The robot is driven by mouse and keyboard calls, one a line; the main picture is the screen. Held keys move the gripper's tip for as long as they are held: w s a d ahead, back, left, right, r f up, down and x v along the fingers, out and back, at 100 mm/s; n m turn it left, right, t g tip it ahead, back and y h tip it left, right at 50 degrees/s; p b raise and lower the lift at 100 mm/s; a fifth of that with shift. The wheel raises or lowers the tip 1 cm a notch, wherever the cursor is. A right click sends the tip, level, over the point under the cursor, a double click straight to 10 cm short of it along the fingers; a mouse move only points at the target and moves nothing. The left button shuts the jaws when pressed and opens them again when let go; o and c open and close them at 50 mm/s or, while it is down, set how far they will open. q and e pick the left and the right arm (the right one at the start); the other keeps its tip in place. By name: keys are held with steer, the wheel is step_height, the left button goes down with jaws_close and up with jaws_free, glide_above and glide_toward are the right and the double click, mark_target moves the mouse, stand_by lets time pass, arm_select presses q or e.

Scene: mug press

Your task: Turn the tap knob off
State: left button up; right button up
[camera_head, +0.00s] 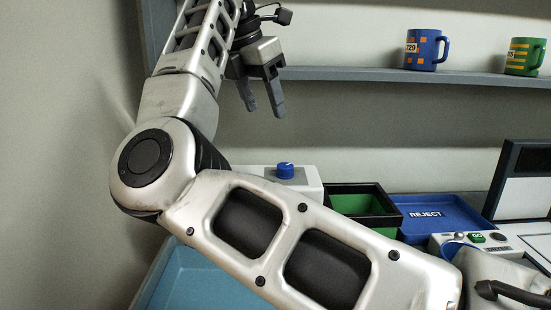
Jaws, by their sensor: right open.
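A blue knob (285,171), which looks like the tap knob, sits on top of a white box (308,180) behind my right arm's forearm link. Its turn position is too small to tell. No tap spout can be made out. My right gripper (263,108) hangs above and slightly left of the knob, fingers pointing down. Its two fingers are apart with nothing between them, and it does not touch the knob. My left gripper does not show.
My right arm crosses the lower view, hiding much of the worktop. A light blue basin (195,275) lies lower left. Right of the knob are a black-rimmed green bin (345,188), a blue REJECT tray (460,212) and a button panel (440,240). A shelf (400,76) holds two mugs.

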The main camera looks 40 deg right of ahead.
mark_target(285, 165)
steer(key=x, duration=1.4)
steer(key=shift+s+d+f, duration=0.1)
steer(key=shift+d, duration=0.15)
steer(key=c, duration=1)
